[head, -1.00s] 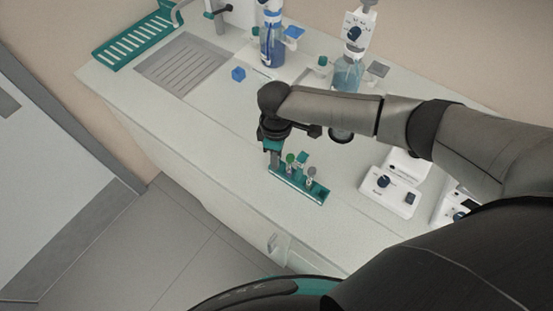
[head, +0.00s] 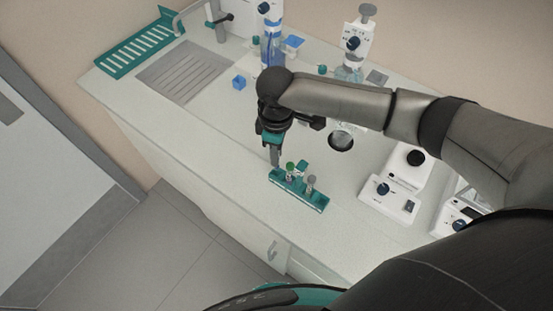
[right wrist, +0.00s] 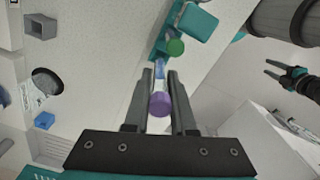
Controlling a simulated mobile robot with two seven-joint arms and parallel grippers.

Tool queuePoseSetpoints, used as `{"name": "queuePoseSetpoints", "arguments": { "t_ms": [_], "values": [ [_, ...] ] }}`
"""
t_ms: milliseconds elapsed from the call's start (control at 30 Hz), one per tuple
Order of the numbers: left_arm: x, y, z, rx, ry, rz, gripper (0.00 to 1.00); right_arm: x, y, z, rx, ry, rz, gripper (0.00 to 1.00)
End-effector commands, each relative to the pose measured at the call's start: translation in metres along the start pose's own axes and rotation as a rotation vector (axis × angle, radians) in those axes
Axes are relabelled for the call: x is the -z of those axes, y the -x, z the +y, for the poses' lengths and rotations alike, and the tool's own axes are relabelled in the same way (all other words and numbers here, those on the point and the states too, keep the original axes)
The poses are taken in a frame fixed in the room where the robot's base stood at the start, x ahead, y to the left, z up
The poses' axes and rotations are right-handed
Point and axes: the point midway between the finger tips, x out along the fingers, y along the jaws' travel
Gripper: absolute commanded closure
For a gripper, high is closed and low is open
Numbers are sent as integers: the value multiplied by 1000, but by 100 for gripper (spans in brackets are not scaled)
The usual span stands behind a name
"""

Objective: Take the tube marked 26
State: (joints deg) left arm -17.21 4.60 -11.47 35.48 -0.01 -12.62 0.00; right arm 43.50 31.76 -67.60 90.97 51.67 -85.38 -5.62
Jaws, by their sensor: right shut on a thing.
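My right gripper (head: 275,163) is shut on a purple-capped tube (right wrist: 160,103), seen between the two fingers in the right wrist view. It is above the left end of a narrow teal rack (head: 318,203). The rack holds a green-capped tube (head: 290,167), which also shows in the right wrist view (right wrist: 175,46), and a grey-capped tube (head: 311,180). I cannot read any number on the tubes. My left gripper (right wrist: 270,69) shows at the right of the right wrist view, with its fingers apart and nothing between them.
White devices (head: 390,196) stand to the right, bottles (head: 270,40) at the back. A small blue cube (head: 239,82) lies near the grey drain panel (head: 184,70). The counter left of the rack is clear.

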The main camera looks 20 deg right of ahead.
Motion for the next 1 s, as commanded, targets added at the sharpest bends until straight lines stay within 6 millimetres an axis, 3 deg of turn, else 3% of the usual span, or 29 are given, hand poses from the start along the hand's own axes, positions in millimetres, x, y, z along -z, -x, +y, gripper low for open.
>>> {"name": "queuePoseSetpoints", "arguments": {
  "t_ms": [300, 500, 700, 1000],
  "values": [
    [1, 5, 0, 0, 0, 1, 54, 0, 89, 1, -4, 0, 3, 100],
    [1, 6, 0, 0, 0, 1, 54, 0, 126, 1, -2, -1, 2, 100],
    [1, 6, 0, 0, 0, 1, 54, 0, 142, 0, -1, -1, 1, 100],
    [1, 6, 0, 0, 0, 2, 54, 0, 143, 0, 0, -1, 0, 100]
  ]
}}
